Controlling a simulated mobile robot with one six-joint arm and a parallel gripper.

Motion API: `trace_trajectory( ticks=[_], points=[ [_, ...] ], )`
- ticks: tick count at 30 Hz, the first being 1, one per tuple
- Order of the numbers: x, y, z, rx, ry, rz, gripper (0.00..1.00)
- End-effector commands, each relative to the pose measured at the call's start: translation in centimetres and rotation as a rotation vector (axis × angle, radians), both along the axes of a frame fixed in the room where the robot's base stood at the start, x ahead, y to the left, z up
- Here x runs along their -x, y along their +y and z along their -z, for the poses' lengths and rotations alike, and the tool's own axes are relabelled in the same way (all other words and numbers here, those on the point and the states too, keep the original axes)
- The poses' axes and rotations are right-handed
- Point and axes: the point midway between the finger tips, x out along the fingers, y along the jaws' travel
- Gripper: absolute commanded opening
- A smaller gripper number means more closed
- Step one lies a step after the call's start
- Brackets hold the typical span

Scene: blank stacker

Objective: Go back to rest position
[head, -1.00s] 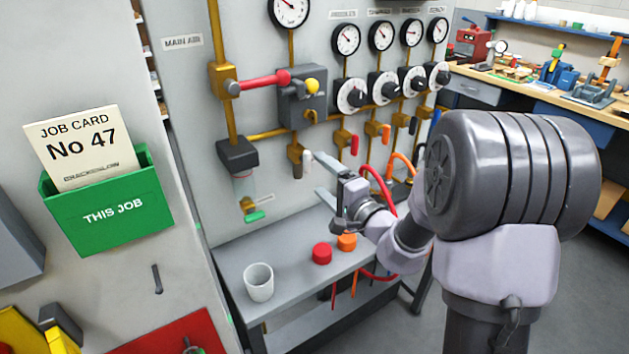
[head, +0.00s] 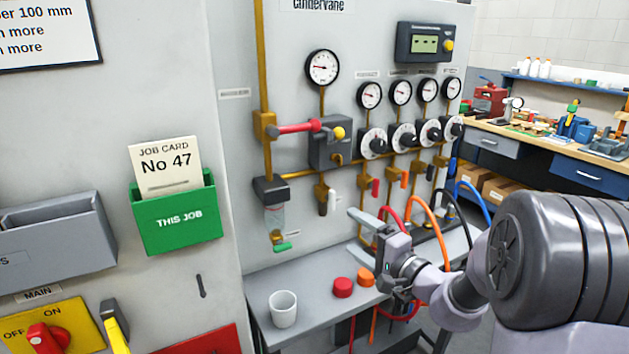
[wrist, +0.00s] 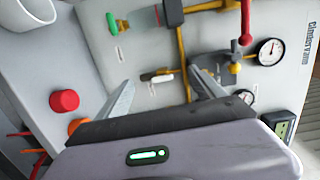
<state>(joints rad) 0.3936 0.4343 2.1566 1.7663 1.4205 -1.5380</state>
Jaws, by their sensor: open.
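My gripper (head: 362,233) is open and empty. In the head view it is held above the grey shelf (head: 258,312), in front of the gauge panel (head: 318,215), with its fingers pointing left. In the wrist view my gripper (wrist: 160,95) shows its two fingers spread wide, with nothing between them but the panel behind. My arm reaches in from the right side of the head view.
A white cup (head: 283,309), a red cap (head: 343,288) and an orange cap (head: 366,278) stand on the shelf. Coloured hoses (head: 425,211) hang close behind my gripper. A green card holder (head: 176,218) is at left. A workbench (head: 535,142) stands at the back right.

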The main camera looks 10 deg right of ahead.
Motion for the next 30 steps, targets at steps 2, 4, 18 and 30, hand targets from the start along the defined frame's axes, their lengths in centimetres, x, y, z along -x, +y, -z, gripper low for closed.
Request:
trace_trajectory(
  ticks=[2,4,18,30],
  points=[
    [3.5,5.6,-2.4,0.039,0.05,-0.173,0.78],
    [8.8,10.9,-3.5,0.116,0.144,-0.354,0.78],
    [33.4,7.3,0.7,1.059,0.546,-0.33,0.78],
    [33.4,7.0,0.7,1.07,0.548,-0.314,0.78]
  ],
)
